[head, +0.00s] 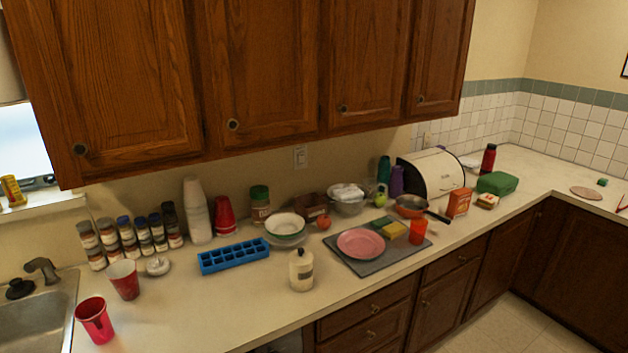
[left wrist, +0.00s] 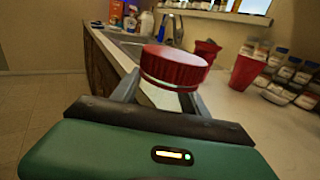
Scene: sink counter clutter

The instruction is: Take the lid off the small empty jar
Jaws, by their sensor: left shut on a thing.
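In the left wrist view my left gripper (left wrist: 160,95) is shut on a red ribbed lid (left wrist: 175,67), with a finger on either side of it. A pale rim shows under the lid. Whether the small jar is still below the lid is hidden by the gripper. The lid is held near the counter's front edge. Neither gripper shows in the head view, and I cannot make out the small empty jar there.
Red cups (head: 94,319) and several spice jars (head: 128,240) stand near the sink (head: 40,315). A blue ice tray (head: 234,256), a white bottle (head: 301,270) and a grey board (head: 352,260) with a pink plate lie further right. The front counter left of the bottle is clear.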

